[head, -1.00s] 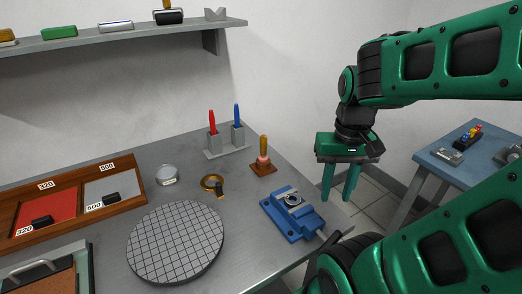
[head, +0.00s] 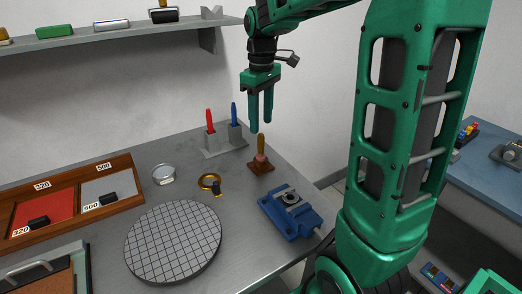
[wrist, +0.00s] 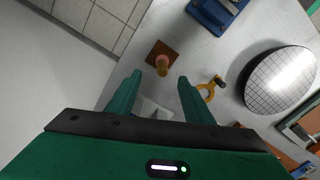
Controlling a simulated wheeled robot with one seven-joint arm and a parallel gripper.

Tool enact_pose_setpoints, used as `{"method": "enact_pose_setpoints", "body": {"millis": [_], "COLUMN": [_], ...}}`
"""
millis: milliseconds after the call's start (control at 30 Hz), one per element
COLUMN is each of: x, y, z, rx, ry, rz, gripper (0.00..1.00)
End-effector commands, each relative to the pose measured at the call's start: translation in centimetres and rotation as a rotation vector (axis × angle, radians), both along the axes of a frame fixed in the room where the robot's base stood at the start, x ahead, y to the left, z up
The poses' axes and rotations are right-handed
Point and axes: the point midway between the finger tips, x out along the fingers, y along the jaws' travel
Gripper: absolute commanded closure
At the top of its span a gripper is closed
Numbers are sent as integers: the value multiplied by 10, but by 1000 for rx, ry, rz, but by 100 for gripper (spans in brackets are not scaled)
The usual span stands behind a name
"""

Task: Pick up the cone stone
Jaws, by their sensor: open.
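The cone stone (head: 261,156), a pinkish cone with a yellow-tan handle, stands upright on a small brown square base (head: 256,168) near the bench's back right edge. In the wrist view the stone (wrist: 162,66) and its base show just beyond the fingertips, between their lines. My gripper (head: 261,124) is open and empty, fingers pointing down, and in the head view its tips show just above the handle. The wrist view shows both fingers (wrist: 160,82) apart with nothing between them. I cannot tell the exact gap between the tips and the handle.
A grey holder (head: 225,142) with a red and a blue tool stands behind left of the stone. A brass ring (head: 209,182), a blue vise (head: 291,213) and a round gridded plate (head: 173,242) are nearby. A shelf (head: 120,33) hangs at the back left.

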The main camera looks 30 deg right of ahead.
Motion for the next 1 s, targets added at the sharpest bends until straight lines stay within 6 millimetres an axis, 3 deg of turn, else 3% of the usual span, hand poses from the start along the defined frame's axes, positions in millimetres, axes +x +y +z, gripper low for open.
{"method": "enact_pose_setpoints", "body": {"millis": [167,400,633,1000], "x": [6,4,2,-5], "y": [1,0,0,0], "z": [-16,-49,-63,-106], "rx": [1,1,1,1], "ry": [3,2,2,2], "rz": [25,20,18,18], "gripper": [53,53,53,53]}}
